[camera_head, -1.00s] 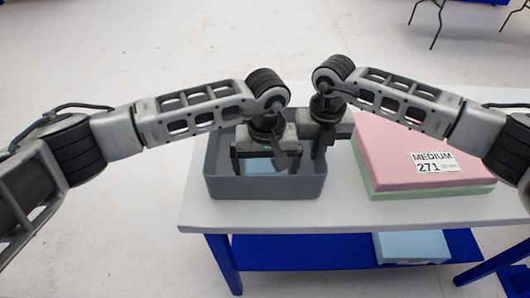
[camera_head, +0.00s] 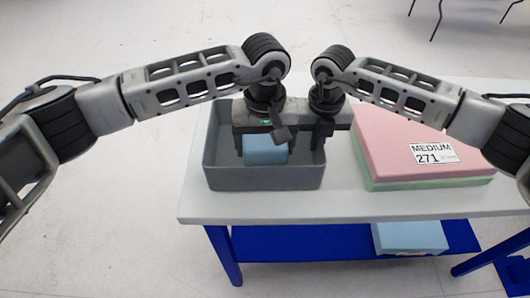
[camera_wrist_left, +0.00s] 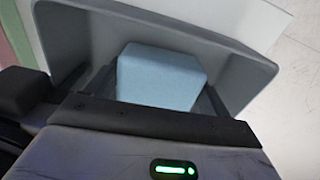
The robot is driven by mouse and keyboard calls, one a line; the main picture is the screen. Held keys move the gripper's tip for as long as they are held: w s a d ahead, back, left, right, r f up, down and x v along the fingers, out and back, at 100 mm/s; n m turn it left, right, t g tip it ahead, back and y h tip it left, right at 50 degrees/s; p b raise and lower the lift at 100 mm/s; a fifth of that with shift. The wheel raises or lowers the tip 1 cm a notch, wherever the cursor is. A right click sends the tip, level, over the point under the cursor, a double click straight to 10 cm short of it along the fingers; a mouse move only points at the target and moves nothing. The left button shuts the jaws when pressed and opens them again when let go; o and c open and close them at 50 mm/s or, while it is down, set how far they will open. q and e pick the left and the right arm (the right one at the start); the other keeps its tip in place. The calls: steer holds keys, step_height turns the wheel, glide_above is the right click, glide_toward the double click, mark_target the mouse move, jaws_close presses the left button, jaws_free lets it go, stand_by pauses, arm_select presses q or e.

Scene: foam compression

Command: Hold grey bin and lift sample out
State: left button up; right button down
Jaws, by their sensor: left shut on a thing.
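The grey bin (camera_head: 262,178) stands on the left part of the white table. A light blue foam sample (camera_head: 264,151) is between the fingers of my left gripper (camera_head: 264,147), which is shut on it. The sample is within the bin's outline, near the front wall; its clearance from the floor is hard to judge. In the left wrist view the sample (camera_wrist_left: 160,76) sits between both fingers, with the bin wall (camera_wrist_left: 245,70) around it. My right gripper (camera_head: 322,140) is at the bin's right wall. Its fingertips are partly hidden, so its grip on the wall is unclear.
A large pink slab (camera_head: 385,135) on a green slab (camera_head: 380,183), labelled MEDIUM 271, lies right of the bin on the white table (camera_head: 345,205). Another blue block (camera_head: 410,237) is on the blue lower shelf (camera_head: 300,245). The table's front strip is clear.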

arm_select(q)
step_height(320, 180, up, 6)
steer(key=shift+f, duration=0.2)
arm_select(e)
steer(key=c, duration=1.6)
jaws_free()
steer(key=shift+o, duration=0.2)
step_height(320, 180, up, 12)
steer(key=shift+r, duration=0.1)
